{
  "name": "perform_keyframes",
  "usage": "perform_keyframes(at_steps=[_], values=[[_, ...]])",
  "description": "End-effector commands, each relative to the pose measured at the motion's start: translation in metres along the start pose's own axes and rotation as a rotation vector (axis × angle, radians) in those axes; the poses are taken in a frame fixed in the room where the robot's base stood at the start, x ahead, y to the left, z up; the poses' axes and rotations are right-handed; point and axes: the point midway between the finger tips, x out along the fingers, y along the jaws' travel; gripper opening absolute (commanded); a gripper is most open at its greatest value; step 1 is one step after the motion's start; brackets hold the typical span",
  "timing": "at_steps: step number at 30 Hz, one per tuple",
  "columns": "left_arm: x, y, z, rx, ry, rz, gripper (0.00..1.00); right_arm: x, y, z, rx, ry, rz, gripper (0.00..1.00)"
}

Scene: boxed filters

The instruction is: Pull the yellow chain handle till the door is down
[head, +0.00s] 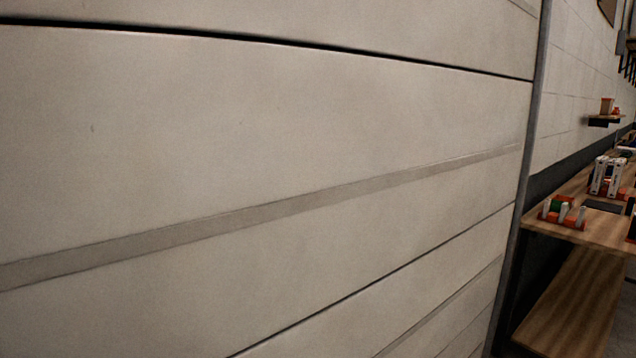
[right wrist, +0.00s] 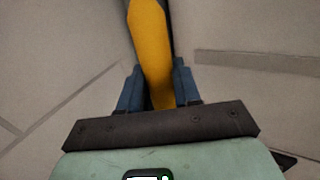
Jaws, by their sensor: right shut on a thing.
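The yellow chain handle (right wrist: 152,55) shows in the right wrist view, running from the top edge down between my fingers. My right gripper (right wrist: 154,85) is shut on it, with a blue finger on each side. The handle's far end is out of view. The large pale panelled door (head: 300,130) fills most of the head view, with dark seams and a grey strip across it. Its lower edge is not in view. Neither gripper shows in the head view, and my left gripper is in no view.
A grey vertical post (head: 531,130) stands at the door's right edge. Beyond it, a wooden table (head: 600,224) holds an orange rack (head: 563,220) and several white upright items (head: 607,175). A wooden bench (head: 575,300) stands below. A small shelf (head: 605,119) is on the wall.

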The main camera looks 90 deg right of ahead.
Motion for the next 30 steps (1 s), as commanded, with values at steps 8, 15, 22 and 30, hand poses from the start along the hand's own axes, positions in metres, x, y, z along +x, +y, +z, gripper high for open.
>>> perform_keyframes(at_steps=[8,15,22,30], values=[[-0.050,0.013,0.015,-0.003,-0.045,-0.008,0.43,0.000,0.000,0.066,0.001,0.000,-0.001,0.00],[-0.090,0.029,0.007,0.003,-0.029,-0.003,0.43,0.000,0.000,0.112,0.001,-0.002,0.000,0.00],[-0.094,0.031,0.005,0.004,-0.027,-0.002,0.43,0.000,0.000,0.117,0.000,-0.002,0.000,0.00],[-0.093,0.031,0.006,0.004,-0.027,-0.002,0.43,0.000,0.000,0.117,0.000,-0.002,0.000,0.98]])
